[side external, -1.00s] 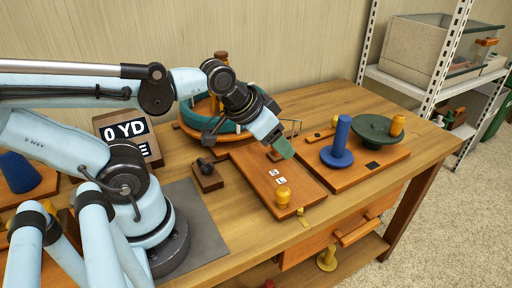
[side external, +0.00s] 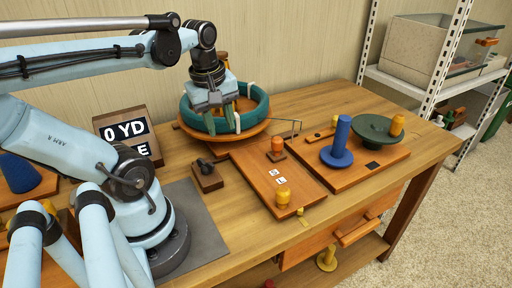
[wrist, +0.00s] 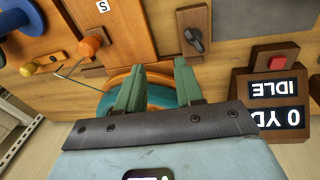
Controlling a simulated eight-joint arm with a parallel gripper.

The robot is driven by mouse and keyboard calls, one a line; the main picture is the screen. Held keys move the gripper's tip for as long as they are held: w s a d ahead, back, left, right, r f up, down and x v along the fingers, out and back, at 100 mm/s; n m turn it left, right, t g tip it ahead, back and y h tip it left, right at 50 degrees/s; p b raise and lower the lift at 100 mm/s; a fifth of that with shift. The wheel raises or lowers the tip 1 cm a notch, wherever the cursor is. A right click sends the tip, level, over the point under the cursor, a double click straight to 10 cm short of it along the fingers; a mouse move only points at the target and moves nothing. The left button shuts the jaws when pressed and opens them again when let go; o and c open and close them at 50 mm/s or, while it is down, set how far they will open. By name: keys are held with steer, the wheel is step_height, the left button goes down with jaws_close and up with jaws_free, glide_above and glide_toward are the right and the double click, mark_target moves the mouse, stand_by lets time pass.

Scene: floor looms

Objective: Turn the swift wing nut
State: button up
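The swift is a round wooden wheel (side external: 262,127) with a ring of teal yarn (side external: 257,108) on it, at the back of the bench. In the wrist view its orange rim (wrist: 124,75) and teal yarn show behind my fingers. My gripper (side external: 214,129) points down over the front left part of the swift. Its two green fingers stand apart with nothing seen between them in the wrist view (wrist: 158,68). I cannot make out a wing nut on the swift; my gripper hides part of it. Whether my fingers touch the yarn is unclear.
A black knob on a small block (side external: 206,172) stands in front of the swift. A board with an orange knob (side external: 277,146) and a yellow knob (side external: 283,195) lies right of it. A thin wire guide (side external: 298,127) rises nearby. A counter display (side external: 127,130) stands at left.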

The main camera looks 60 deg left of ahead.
mark_target(205, 163)
steer(key=s+a+r+n+g+h, duration=0.1)
steer(key=s+a+n+g, duration=0.1)
steer(key=s+n, duration=0.35)
steer(key=shift+n, duration=0.55)
steer(key=shift+w+a+f, duration=0.1)
steer(key=shift+w+f, duration=0.15)
steer(key=shift+f, duration=1.7)
steer(key=shift+w+d+f, duration=0.1)
steer(key=shift+w+f, duration=0.15)
steer(key=shift+f, duration=1.7)
steer(key=shift+w+a+f, duration=0.1)
steer(key=shift+w+f, duration=0.15)
steer(key=shift+f, duration=1.7)
jaws_close()
